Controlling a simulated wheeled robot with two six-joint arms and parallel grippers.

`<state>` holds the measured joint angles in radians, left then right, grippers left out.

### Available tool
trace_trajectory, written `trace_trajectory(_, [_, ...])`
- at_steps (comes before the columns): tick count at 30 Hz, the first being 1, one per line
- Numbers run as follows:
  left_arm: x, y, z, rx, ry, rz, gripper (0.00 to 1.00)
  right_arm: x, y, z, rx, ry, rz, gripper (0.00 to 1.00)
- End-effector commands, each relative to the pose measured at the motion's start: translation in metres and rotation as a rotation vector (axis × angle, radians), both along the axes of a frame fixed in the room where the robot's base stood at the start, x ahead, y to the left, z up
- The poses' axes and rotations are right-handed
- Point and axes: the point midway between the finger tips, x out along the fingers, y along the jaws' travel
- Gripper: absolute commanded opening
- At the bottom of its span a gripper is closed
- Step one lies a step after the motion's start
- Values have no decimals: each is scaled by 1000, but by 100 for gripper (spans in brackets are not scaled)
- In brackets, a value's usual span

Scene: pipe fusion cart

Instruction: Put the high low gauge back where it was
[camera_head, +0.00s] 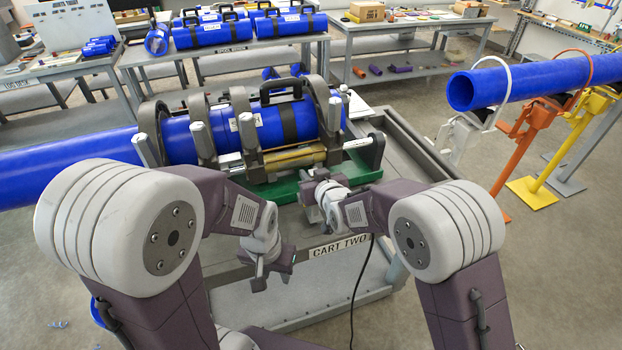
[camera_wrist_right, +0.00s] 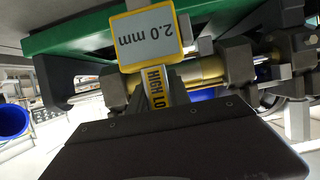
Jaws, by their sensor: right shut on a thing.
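The high low gauge (camera_wrist_right: 151,38) shows in the right wrist view, with a yellow-edged face reading "2.0 mm" upside down and a yellow "HIGH LO" label on its stem. My right gripper (camera_head: 312,194) is shut on it, at the front of the fusion machine beside the green tray (camera_head: 284,192). The gauge cannot be made out in the head view. In the right wrist view the gauge face overlaps the green tray edge; I cannot tell whether they touch. My left gripper (camera_head: 270,268) hangs lower, in front of the cart, apparently empty; its finger gap is unclear.
The fusion machine clamps (camera_head: 241,125) hold a long blue pipe (camera_head: 60,165) that runs out left. The cart (camera_head: 310,296) is marked "CART TWO", and a black cable hangs at its front. Another blue pipe (camera_head: 520,80) rests on orange and yellow stands at right. Tables stand behind.

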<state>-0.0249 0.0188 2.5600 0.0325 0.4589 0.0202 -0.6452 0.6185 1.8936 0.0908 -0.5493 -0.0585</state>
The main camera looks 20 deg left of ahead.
Motion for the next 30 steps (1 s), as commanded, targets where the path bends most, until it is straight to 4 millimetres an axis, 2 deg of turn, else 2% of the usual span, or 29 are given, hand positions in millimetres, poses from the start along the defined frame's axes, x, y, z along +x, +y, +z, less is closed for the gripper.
trace_trajectory(3, [0,0,0,0,0,0,36,0,0,-15,0,0,-1,0])
trace_trajectory(14, [0,0,-5,0,0,0,36,0,0,-20,2,-2,0,0])
trace_trajectory(15, [0,0,-5,0,0,0,36,0,0,-21,1,-1,0,26])
trace_trajectory(17, [0,0,-3,0,0,0,36,0,0,-20,1,-1,0,43])
trace_trajectory(18, [0,0,-3,0,0,0,36,0,0,-20,1,-1,0,45])
trace_trajectory(28, [0,0,2,0,0,0,36,0,0,-15,1,-2,0,45])
trace_trajectory(30, [0,0,-1,0,0,0,36,-5,-4,-13,1,-2,0,45])
